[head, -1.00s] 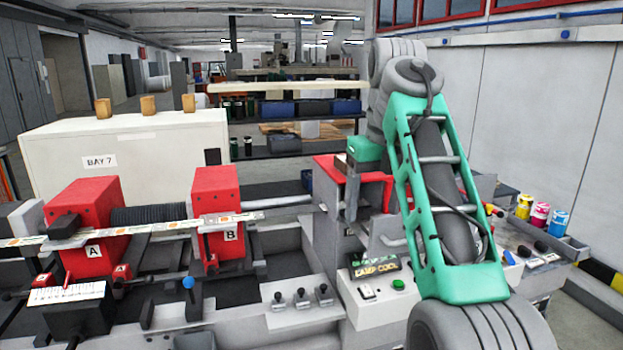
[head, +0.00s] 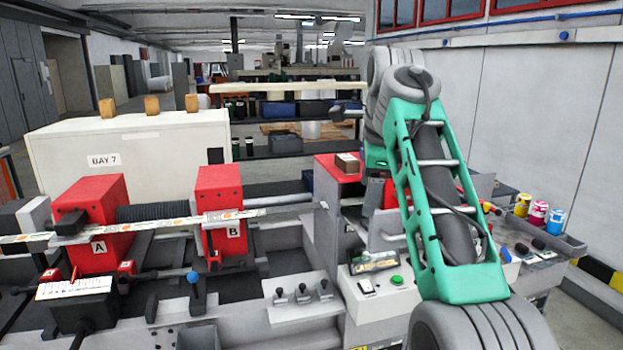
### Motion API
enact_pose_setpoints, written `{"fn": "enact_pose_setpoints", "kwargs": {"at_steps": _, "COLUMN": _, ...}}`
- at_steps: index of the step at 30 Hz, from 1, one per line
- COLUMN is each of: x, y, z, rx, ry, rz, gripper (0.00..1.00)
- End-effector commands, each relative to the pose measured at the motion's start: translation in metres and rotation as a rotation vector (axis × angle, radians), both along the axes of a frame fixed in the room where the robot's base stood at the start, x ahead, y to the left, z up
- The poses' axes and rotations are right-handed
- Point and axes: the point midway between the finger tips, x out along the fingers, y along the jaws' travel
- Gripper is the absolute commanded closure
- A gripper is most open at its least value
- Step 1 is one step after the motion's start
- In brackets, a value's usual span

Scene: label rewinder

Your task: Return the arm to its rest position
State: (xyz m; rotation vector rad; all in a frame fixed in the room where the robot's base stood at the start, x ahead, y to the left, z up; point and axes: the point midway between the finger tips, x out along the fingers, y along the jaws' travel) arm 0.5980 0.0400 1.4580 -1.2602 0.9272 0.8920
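My arm (head: 440,190), with green open-frame links and grey joints, rises from the bottom right and folds over at the top. Its far part goes down behind the upper arm, where a green wrist link (head: 375,156) partly shows beside the red machine block.
The label rewinder has red blocks A (head: 95,215) and B (head: 220,205), with a label strip (head: 140,229) across them. A control panel (head: 375,290) and coloured bottles (head: 538,212) are nearby. A wall is at right.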

Motion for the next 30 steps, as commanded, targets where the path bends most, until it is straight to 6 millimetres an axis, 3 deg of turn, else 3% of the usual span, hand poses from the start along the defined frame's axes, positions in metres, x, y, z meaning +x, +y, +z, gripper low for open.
{"fn": "enact_pose_setpoints", "kwargs": {"at_steps": 2, "x": 0.022, "y": 0.0, "z": -0.028, "rx": -0.111, "ry": -0.018, "rz": 0.255, "gripper": 0.3}}
{"fn": "enact_pose_setpoints", "kwargs": {"at_steps": 5, "x": 0.046, "y": 0.001, "z": -0.092, "rx": -0.265, "ry": -0.003, "rz": 0.631, "gripper": 0.3}}
{"fn": "enact_pose_setpoints", "kwargs": {"at_steps": 8, "x": 0.045, "y": 0.0, "z": -0.161, "rx": -0.404, "ry": 0.018, "rz": 1.019, "gripper": 0.3}}
{"fn": "enact_pose_setpoints", "kwargs": {"at_steps": 11, "x": 0.015, "y": -0.003, "z": -0.224, "rx": -0.506, "ry": 0.031, "rz": 1.35, "gripper": 0.3}}
{"fn": "enact_pose_setpoints", "kwargs": {"at_steps": 14, "x": -0.037, "y": -0.009, "z": -0.277, "rx": -0.556, "ry": 0.044, "rz": 1.559, "gripper": 0.3}}
{"fn": "enact_pose_setpoints", "kwargs": {"at_steps": 18, "x": -0.134, "y": -0.02, "z": -0.339, "rx": -0.53, "ry": 0.081, "rz": 1.631, "gripper": 0.3}}
{"fn": "enact_pose_setpoints", "kwargs": {"at_steps": 21, "x": -0.204, "y": -0.026, "z": -0.371, "rx": -0.494, "ry": 0.115, "rz": 1.633, "gripper": 0.3}}
{"fn": "enact_pose_setpoints", "kwargs": {"at_steps": 24, "x": -0.244, "y": -0.032, "z": -0.381, "rx": -0.508, "ry": 0.102, "rz": 1.616, "gripper": 0.3}}
{"fn": "enact_pose_setpoints", "kwargs": {"at_steps": 30, "x": -0.243, "y": -0.038, "z": -0.341, "rx": -0.645, "ry": -0.03, "rz": 1.542, "gripper": 0.3}}
